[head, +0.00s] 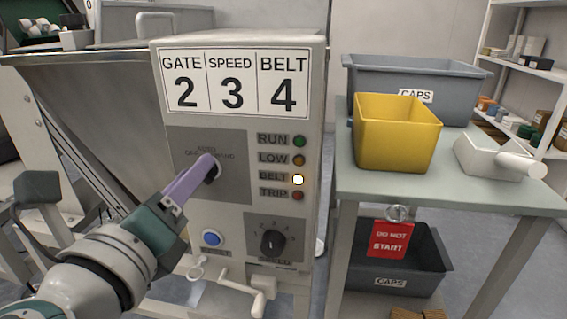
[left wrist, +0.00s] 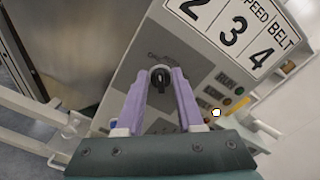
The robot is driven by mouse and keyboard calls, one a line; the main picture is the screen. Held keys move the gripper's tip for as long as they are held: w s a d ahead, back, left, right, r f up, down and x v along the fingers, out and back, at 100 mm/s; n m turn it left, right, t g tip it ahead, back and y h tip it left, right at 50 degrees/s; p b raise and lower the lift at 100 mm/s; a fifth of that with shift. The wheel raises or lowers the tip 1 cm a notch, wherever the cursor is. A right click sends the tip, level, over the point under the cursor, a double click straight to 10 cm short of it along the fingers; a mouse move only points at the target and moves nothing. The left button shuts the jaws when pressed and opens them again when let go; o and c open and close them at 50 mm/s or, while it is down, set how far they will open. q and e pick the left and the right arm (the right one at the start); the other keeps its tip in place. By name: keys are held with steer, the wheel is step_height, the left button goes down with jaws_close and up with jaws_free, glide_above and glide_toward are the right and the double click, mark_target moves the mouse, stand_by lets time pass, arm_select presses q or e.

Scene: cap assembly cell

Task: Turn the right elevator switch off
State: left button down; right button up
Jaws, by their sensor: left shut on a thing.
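The switch is a black rotary knob (left wrist: 160,78) on the grey panel of a control box (head: 314,90), under a label that reads AUTO, OFF and what may be HAND. My left gripper (head: 207,167) has purple fingers and reaches the panel from the lower left. In the left wrist view its fingertips (left wrist: 161,75) sit on either side of the knob, shut on it. In the head view the fingers hide most of the knob. The exact knob direction is hard to tell. My right gripper is not in view.
Four labelled lamps sit right of the switch; the BELT lamp (head: 298,180) is lit. A blue button (head: 211,238) and a SPEED dial (head: 273,243) are below. A table (head: 460,193) at right holds a yellow bin (head: 397,135), a grey CAPS crate (head: 465,72) and a white scoop (head: 487,160).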

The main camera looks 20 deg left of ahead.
arm_select(q)
steer(key=shift+n+b, duration=0.3)
steer(key=shift+n, duration=0.3)
steer(key=c, duration=0.9)
jaws_free()
steer(key=shift+s, duration=0.1)
steer(key=b+v, duration=0.1)
steer(key=v, duration=0.8)
steer(key=shift+s+b, duration=0.4)
